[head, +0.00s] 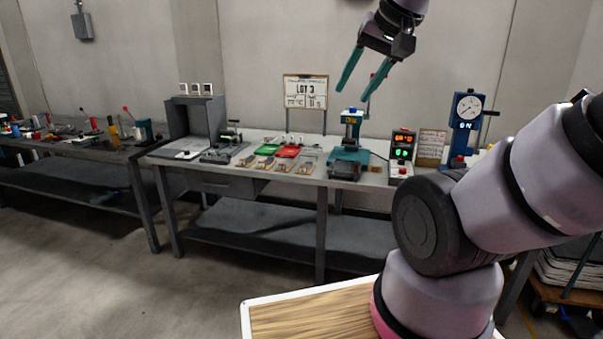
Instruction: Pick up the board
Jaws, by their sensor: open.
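Several small flat pieces lie in the middle of the workbench; a green one (267,150) and a red one (288,152) stand out. They are small in the head view, and I cannot tell which piece is the board. My gripper (354,94) is high in front of the back wall, teal fingers apart and pointing down-left. It is empty and touches nothing.
The grey workbench (240,169) holds a dark box-like stand (195,118) at left, a teal press (349,150), a box with lit displays (402,146) and a blue dial gauge (467,112) at right. A second cluttered bench (100,150) stands left. The floor in front is open.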

